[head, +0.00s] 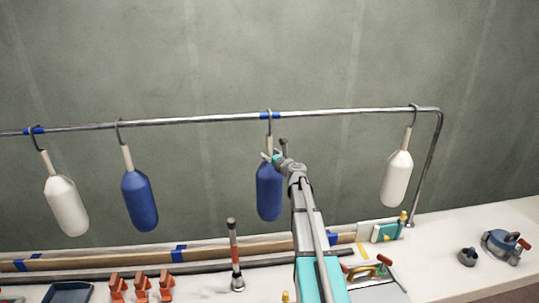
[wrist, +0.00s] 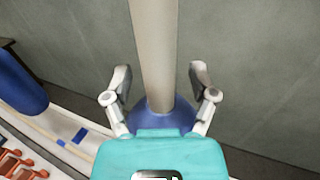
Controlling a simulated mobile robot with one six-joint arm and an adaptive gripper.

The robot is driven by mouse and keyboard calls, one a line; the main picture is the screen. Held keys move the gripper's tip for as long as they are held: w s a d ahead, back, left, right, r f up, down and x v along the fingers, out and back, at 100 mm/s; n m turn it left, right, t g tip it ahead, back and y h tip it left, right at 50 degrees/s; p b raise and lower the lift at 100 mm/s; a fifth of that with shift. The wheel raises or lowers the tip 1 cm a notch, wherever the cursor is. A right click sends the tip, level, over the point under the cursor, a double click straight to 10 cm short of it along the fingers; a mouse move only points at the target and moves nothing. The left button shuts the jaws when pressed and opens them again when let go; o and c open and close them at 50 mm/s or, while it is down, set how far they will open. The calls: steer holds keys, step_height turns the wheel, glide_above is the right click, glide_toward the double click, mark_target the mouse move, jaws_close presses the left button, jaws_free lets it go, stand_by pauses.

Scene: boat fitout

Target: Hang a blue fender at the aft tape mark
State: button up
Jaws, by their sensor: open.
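A blue fender (head: 269,193) hangs by its hook from the metal rail (head: 200,119), at a blue tape mark (head: 263,115) right of the middle. My gripper (head: 270,157) is at this fender's pale neck. In the wrist view, my open gripper (wrist: 157,90) has one finger on each side of the pale neck (wrist: 154,50), with gaps showing on both sides. The blue body (wrist: 163,118) shows below the neck, partly hidden by my gripper. A second blue fender (head: 139,200) hangs further left. Another blue tape mark (head: 33,131) is near the rail's left end.
A white fender (head: 66,206) hangs at the far left and another white fender (head: 397,179) near the rail's right bend. The rail between the blue fenders is clear.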

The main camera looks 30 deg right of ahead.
steer(key=s, duration=1.2)
steer(key=shift+d, duration=0.45)
steer(key=shift+s, duration=0.1)
